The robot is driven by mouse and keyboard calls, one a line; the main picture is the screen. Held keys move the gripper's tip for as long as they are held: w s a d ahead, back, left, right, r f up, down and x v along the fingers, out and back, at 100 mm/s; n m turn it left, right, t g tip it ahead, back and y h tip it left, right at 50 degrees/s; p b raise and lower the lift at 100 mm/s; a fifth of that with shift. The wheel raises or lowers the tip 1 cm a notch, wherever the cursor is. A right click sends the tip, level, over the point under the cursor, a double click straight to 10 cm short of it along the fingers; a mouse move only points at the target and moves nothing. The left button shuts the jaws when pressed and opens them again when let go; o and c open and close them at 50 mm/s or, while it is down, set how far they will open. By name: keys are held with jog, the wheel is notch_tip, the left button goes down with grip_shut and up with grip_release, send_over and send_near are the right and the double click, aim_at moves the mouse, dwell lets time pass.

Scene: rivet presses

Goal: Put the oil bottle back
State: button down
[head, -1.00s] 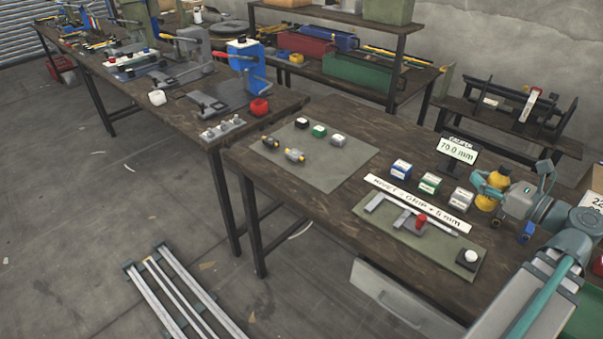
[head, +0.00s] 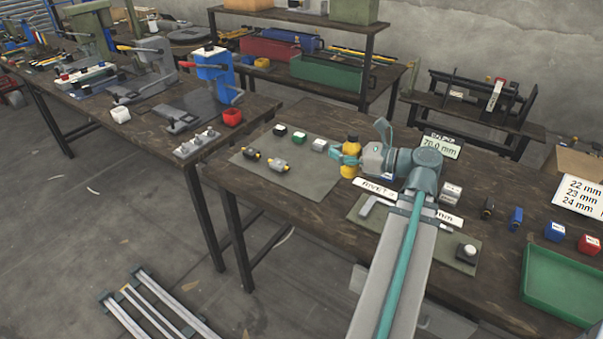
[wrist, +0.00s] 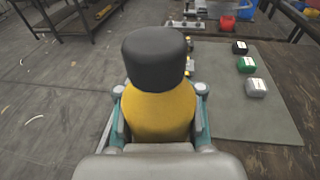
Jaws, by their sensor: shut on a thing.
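The oil bottle (head: 350,160) is yellow with a dark cap and stands upright in my gripper (head: 346,158). The gripper is shut around the bottle's body, by the right edge of a grey-green mat (head: 307,183) on the near bench. In the wrist view the bottle (wrist: 160,112) fills the middle, with a finger of my gripper (wrist: 160,118) on each side. Its lower part is hidden there by the gripper body. I cannot tell whether its base touches the bench.
The mat holds black, green and grey blocks (head: 299,138) and two small grey-and-yellow parts (head: 278,165). A display reading 70.0 mm (head: 441,146) stands behind my arm. A green tray (head: 565,318) is at right. The left bench has a blue press (head: 216,70) and a red cup (head: 232,116).

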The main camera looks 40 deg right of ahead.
jog(key=w+f, duration=0.3)
jog(key=w, duration=0.1)
jog(key=w+f, duration=0.3)
jog(key=w, duration=0.1)
jog(key=w+f, duration=0.3)
jog(key=w, duration=0.1)
jog(key=shift+w+d, duration=0.1)
jog(key=shift+d, duration=0.25)
jog(key=shift+w+f, duration=0.2)
jog(key=shift+f, duration=1.55)
jog(key=shift+f, duration=0.1)
jog(key=c, duration=0.7)
grip_release()
